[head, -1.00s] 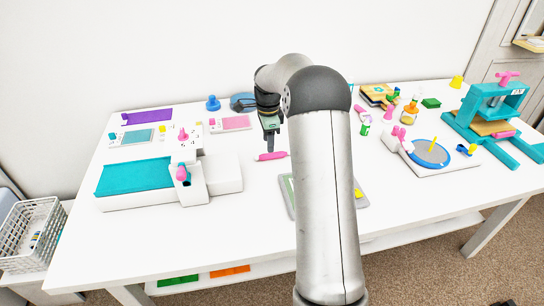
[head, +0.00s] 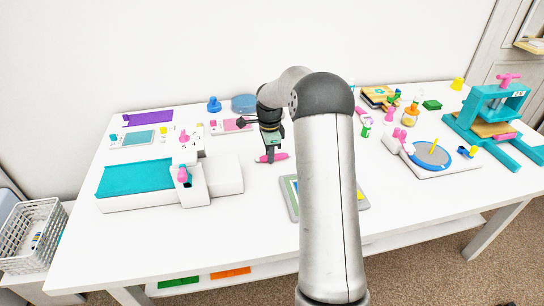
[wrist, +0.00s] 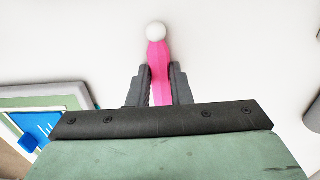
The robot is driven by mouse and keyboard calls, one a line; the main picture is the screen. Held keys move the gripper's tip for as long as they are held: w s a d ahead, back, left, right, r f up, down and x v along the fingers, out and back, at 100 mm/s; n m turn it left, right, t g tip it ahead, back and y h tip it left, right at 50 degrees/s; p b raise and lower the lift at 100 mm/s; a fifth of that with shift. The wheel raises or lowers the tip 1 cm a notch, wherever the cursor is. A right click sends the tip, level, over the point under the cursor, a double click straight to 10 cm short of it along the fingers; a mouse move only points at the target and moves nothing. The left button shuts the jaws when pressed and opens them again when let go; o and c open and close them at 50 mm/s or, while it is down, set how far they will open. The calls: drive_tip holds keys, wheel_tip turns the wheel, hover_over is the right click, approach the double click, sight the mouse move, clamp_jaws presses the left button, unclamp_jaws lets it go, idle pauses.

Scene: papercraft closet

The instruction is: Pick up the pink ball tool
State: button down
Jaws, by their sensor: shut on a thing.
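The pink ball tool (head: 279,156) is a pink stick near the middle of the white table in the head view. In the wrist view the pink ball tool (wrist: 157,58) shows its pink body with a white ball at its far end. My gripper (wrist: 159,85) is shut on the pink body, with one dark finger on each side. In the head view my gripper (head: 270,157) points down at the tool, at or close to the table top. I cannot tell whether the tool is clear of the surface. The tool's near part is hidden by the gripper.
A white box with a teal top (head: 135,176) stands to the left. A grey-framed board (head: 291,205) lies in front, partly behind my arm. A pink-topped card (head: 228,125) lies behind. A teal press (head: 490,115) stands at the far right. Bare table lies around the tool.

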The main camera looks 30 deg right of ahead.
drive_tip(key=shift+r, duration=0.1)
drive_tip(key=shift+r, duration=0.55)
wheel_tip(320, 180, up, 2)
drive_tip(key=shift+s+d+r, duration=0.1)
drive_tip(key=shift+d+r, duration=0.05)
drive_tip(key=shift+r, duration=0.05)
drive_tip(key=s+d+r, duration=0.6)
drive_tip(key=s+r, duration=0.3)
drive_tip(key=s, duration=0.3)
drive_tip(key=shift+r+b, duration=0.15)
drive_tip(key=shift+b, duration=0.2)
drive_tip(key=shift+s+d, duration=0.1)
